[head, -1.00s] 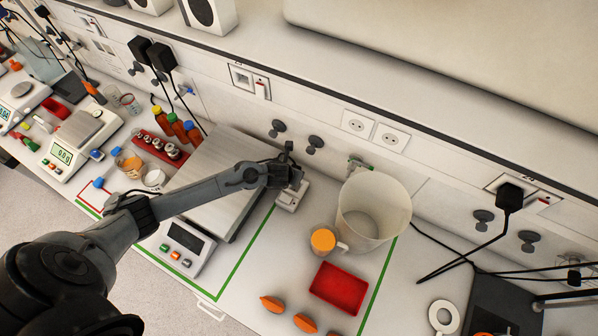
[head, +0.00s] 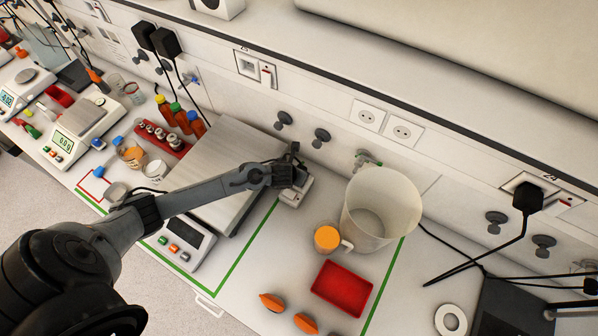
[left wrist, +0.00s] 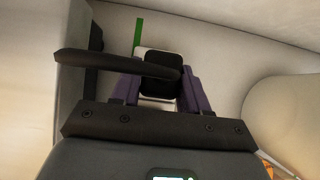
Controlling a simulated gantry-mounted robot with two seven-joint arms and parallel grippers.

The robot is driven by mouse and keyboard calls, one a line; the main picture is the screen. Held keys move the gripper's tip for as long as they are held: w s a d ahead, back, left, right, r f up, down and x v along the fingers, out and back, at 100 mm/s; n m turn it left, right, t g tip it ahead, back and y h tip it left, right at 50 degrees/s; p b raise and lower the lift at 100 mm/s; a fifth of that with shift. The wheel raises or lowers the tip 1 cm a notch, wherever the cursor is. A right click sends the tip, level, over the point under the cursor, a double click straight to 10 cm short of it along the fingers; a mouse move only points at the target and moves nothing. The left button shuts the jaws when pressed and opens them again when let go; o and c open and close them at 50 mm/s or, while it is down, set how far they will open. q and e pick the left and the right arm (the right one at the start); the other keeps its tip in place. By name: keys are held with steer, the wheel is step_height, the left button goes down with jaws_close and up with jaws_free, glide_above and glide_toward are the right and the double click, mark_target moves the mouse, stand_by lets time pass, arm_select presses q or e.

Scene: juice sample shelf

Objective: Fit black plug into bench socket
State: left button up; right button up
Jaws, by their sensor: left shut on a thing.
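My left gripper (head: 291,172) is over the bench just right of the big steel scale. In the left wrist view its two purple-grey fingers (left wrist: 159,92) are shut on the black plug (left wrist: 160,66). A dark bar, perhaps the plug's cable end, runs left from the plug. The white bench socket (head: 297,193) lies on the bench directly under the gripper, and its pale edge (left wrist: 157,103) shows around the plug in the wrist view. The plug is very close to the socket; whether it touches or sits in it is hidden. My right gripper is not in view.
A clear jug (head: 378,212) and an orange-topped cup (head: 327,239) stand right of the socket. The steel scale (head: 229,165) is close on the left. A red tray (head: 342,288) lies in front. Wall sockets (head: 386,123) and knobs are behind.

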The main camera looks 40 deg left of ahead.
arm_select(q)
steer(key=shift+r, duration=0.2)
steer(key=shift+f+b, duration=0.45)
steer(key=shift+f, duration=0.2)
steer(key=shift+f+b, duration=0.3)
stand_by(0.9)
steer(key=shift+f+b, duration=0.55)
steer(key=shift+f+b, duration=0.55)
steer(key=shift+f, duration=0.05)
stand_by(0.6)
steer(key=o, duration=1.3)
steer(key=shift+o, duration=0.2)
